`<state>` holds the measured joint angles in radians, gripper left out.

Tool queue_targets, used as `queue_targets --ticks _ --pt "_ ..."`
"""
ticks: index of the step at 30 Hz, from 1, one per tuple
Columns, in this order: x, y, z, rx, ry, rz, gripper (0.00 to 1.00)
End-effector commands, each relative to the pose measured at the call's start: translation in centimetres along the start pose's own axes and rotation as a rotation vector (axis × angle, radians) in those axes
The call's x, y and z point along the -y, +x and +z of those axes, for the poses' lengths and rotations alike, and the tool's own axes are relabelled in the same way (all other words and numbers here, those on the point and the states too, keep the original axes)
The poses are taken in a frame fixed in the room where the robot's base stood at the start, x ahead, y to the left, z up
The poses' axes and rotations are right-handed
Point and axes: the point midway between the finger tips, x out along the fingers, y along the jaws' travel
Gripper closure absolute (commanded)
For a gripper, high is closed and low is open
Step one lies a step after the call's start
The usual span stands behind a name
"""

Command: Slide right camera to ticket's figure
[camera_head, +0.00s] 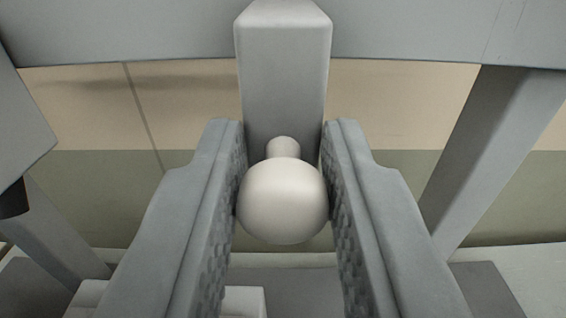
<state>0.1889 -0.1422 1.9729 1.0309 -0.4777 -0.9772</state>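A pale round knob (283,200) on a short stem sits in the middle of the view, at the front of a grey upright block (283,85). I cannot tell for sure that this block is the right camera's carriage. My gripper (284,190) has its two grey, textured fingers on either side of the knob. Both pads appear to touch the knob's sides, left and right. The ticket and its figure are not in view, and no scale or pointer shows.
A wide grey beam (420,35) crosses the top, behind the block. Slanted grey struts stand at the right (490,150) and lower left (55,235). A dark-tipped grey part (20,150) juts in at the left edge. A beige and green wall lies behind.

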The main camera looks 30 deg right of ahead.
Motion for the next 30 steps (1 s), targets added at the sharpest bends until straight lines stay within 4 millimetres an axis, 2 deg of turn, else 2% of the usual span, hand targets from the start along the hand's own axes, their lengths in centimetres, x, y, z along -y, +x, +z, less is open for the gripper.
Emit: queue_targets --ticks 8,20,29,30 --pt "0.3 0.0 0.0 0.0 0.0 -0.001 1.0" --pt "4.8 0.0 0.0 0.0 0.0 -0.002 1.0" --pt "4.9 0.0 0.0 0.0 0.0 0.0 1.0" --pt "4.9 0.0 0.0 0.0 0.0 0.0 0.73"
